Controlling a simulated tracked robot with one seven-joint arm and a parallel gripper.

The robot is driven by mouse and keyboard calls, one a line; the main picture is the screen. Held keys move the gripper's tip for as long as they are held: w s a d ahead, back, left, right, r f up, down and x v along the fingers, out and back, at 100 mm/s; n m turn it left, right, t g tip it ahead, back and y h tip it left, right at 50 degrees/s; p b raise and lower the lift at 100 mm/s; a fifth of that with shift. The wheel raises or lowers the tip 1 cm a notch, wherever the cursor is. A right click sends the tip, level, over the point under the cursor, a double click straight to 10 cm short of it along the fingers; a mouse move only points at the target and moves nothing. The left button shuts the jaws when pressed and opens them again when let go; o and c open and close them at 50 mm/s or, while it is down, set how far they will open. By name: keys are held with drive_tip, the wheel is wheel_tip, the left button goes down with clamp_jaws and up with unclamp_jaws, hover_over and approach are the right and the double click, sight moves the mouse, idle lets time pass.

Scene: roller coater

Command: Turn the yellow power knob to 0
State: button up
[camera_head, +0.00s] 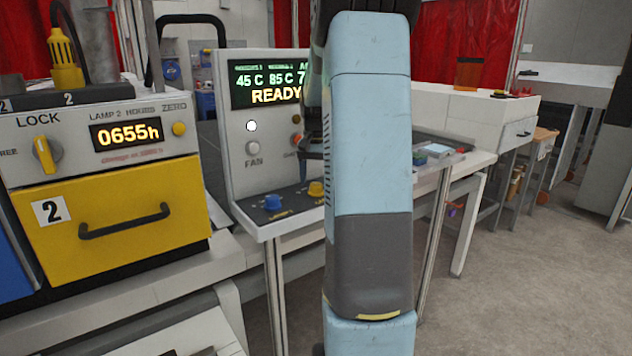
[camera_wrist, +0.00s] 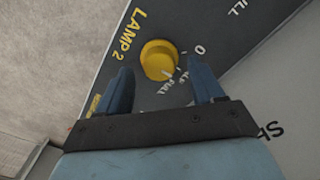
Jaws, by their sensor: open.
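The yellow power knob (camera_wrist: 159,58) is on a dark panel marked LAMP 2 in the wrist view, with a 0 printed to its right. A pale mark shows on its lower right edge; its exact setting is hard to read. My gripper (camera_wrist: 160,76) is open, with one blue finger on each side below the knob; contact cannot be told. In the head view the yellow knob (camera_head: 316,188) sits at the right of the sloped control panel, partly beside my arm. My arm hides most of the gripper there.
A blue knob (camera_head: 272,203) sits left of the yellow one. The upright panel above has a READY display (camera_head: 270,82), a FAN knob (camera_head: 252,147) and a red button (camera_head: 297,139). A yellow drawer unit (camera_head: 115,220) stands at the left. Open floor lies at the right.

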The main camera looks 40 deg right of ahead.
drive_tip(key=shift+f, duration=0.75)
drive_tip(key=c, duration=1.1)
